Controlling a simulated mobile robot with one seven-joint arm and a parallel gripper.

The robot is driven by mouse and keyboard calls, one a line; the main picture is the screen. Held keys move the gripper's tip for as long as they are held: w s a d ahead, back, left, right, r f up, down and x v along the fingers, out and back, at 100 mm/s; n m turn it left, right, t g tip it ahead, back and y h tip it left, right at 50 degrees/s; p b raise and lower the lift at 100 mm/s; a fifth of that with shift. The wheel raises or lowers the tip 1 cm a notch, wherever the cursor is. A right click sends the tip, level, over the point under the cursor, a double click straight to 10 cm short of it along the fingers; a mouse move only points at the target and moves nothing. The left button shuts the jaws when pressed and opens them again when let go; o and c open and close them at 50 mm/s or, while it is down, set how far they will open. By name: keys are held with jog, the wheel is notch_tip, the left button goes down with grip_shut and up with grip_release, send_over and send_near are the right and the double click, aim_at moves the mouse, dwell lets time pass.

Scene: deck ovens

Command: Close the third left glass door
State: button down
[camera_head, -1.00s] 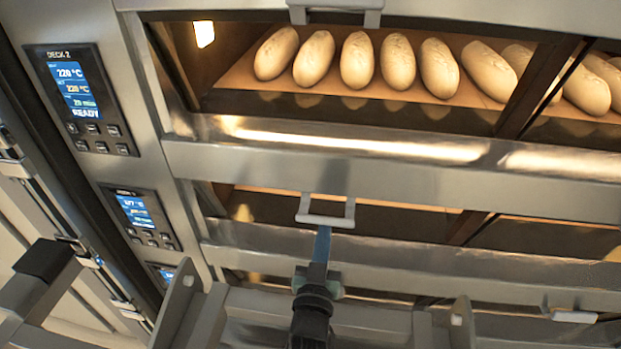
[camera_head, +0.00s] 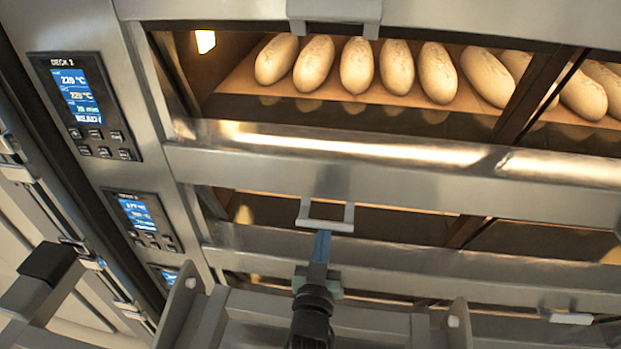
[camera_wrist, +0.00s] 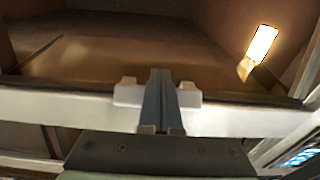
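The third left glass door shows its pale bracket handle (camera_head: 327,224) below the steel band under the bread deck in the head view. In the wrist view the handle (camera_wrist: 128,95) sits on a light metal bar, with the lit chamber beyond it. How far the door stands open is hard to tell. My gripper (camera_head: 323,238) reaches up to the handle's middle from below. In the wrist view my gripper's fingers (camera_wrist: 160,80) are together, upright, and cover the middle of the handle. Whether they pinch the handle or only touch it cannot be told.
Above is a deck with several pale loaves (camera_head: 356,65) behind a door with its own handle (camera_head: 334,12). Control panels (camera_head: 84,105) line the left post. Another handle (camera_head: 571,318) shows low at the right. An oven lamp (camera_wrist: 262,42) glows in the chamber.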

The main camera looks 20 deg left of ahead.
notch_tip(320, 180, up, 4)
jog(key=shift+f+p, duration=0.25)
jog(key=shift+p, duration=0.7)
jog(key=shift+r+p, duration=0.5)
jog(key=shift+r, duration=0.05)
jog(key=shift+s+d+f, duration=0.1)
jog(key=shift+s+f, duration=0.25)
jog(key=shift+f, duration=0.05)
jog(key=shift+s+f+p, duration=0.15)
jog(key=shift+s+p, duration=0.15)
jog(key=shift+s, duration=0.05)
jog(key=p, duration=0.1)
send_near(325, 222)
jog(key=shift+w+a+f, duration=0.2)
jog(key=shift+w+f, duration=0.05)
jog(key=shift+w, duration=0.35)
jog(key=shift+w+a+f, duration=0.2)
jog(key=shift+w+f, duration=0.1)
jog(key=shift+w, duration=0.35)
